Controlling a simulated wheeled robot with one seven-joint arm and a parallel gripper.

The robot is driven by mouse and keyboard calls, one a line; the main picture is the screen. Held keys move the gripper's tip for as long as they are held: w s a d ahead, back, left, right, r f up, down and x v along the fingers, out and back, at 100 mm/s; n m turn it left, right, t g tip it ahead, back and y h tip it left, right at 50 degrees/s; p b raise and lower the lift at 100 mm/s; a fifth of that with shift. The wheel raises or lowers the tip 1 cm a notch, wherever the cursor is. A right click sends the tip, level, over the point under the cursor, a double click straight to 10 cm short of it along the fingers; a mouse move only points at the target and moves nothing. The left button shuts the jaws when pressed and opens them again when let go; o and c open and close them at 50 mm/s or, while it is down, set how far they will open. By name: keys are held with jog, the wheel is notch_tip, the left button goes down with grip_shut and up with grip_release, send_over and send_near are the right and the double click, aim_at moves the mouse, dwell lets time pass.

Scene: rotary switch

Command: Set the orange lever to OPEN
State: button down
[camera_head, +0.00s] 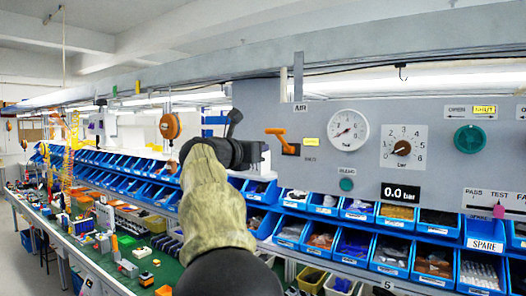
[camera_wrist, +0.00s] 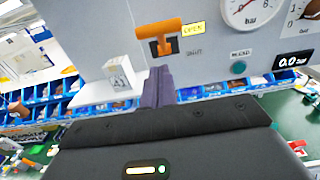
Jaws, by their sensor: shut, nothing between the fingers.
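The orange lever (camera_head: 280,138) has a T-shaped handle and sits on the grey panel under the word AIR. In the head view its handle lies up and left of its dark base. The yellow OPEN label (camera_head: 312,141) is right of it, with the plain SHUT label (camera_head: 310,160) below. In the wrist view the lever (camera_wrist: 158,32) and OPEN label (camera_wrist: 192,28) are above my gripper (camera_wrist: 158,73). My gripper's dark fingers are together and empty, just below the lever; I cannot tell whether they touch it. My gripper (camera_head: 264,152) also shows in the head view, partly hidden by my arm.
A pressure gauge (camera_head: 347,130), a dial (camera_head: 403,148), a green knob (camera_head: 468,139) and a 0.0 bar display (camera_head: 401,193) are on the panel. Blue bins (camera_head: 325,204) line up below. A white box (camera_wrist: 119,74) stands left of my fingers in the wrist view.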

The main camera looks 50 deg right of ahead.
jog(key=s+a+r, duration=0.1)
jog(key=a+r, duration=0.3)
jog(key=r, duration=0.3)
jog(key=shift+s+a+r, duration=0.15)
jog(key=shift+a+r, duration=0.2)
jog(key=shift+r, duration=0.05)
